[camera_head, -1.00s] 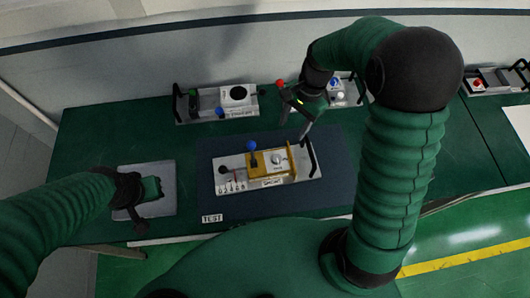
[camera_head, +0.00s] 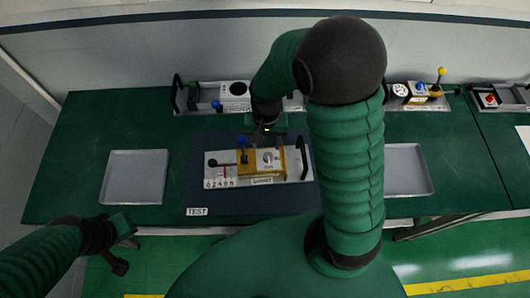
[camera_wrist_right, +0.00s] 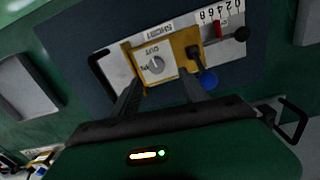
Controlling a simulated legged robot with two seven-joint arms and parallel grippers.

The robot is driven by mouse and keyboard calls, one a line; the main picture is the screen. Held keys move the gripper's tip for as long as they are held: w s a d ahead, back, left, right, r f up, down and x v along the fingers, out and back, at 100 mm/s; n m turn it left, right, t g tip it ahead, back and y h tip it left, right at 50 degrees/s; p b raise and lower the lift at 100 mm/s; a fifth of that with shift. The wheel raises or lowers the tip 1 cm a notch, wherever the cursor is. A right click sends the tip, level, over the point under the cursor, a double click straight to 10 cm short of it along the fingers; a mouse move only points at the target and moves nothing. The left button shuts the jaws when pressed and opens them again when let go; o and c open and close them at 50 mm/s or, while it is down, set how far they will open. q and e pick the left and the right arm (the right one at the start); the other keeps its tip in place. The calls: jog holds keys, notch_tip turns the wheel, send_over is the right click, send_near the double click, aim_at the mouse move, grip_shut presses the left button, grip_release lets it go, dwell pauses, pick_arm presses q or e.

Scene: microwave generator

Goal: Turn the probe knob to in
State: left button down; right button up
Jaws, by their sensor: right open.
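The probe knob (camera_head: 267,157) is a small round grey-white dial on a yellow block of the test module (camera_head: 215,183). It also shows in the right wrist view (camera_wrist_right: 155,66), upside down, with OUT lettered beside it; its pointer direction is too small to tell. My right gripper (camera_head: 264,132) hangs over the module's far side. In the wrist view its two dark fingers (camera_wrist_right: 163,72) are open, one on each side of the knob in the picture, with nothing held; contact is not visible. My left gripper (camera_head: 123,243) is by the table's front-left edge, its jaw state unclear.
A blue-tipped lever (camera_head: 242,141) stands beside the knob, close to one finger in the wrist view (camera_wrist_right: 208,80). A black handle (camera_head: 304,157) rises at the module's right end. Empty grey trays lie left (camera_head: 134,178) and right (camera_head: 408,170). Other modules line the back.

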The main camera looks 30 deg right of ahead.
aim_at(268, 156)
jog(key=f, duration=0.3)
jog(key=d+f, duration=0.1)
jog(key=f, duration=0.3)
jog(key=shift+s+d+f, duration=0.2)
jog(key=shift+w+a+f, duration=0.1)
jog(key=shift+f, duration=0.35)
jog(key=shift+a+r, duration=0.1)
jog(key=shift+a, duration=0.35)
jog(key=c, duration=0.4)
jog(key=shift+d, duration=0.25)
grip_shut()
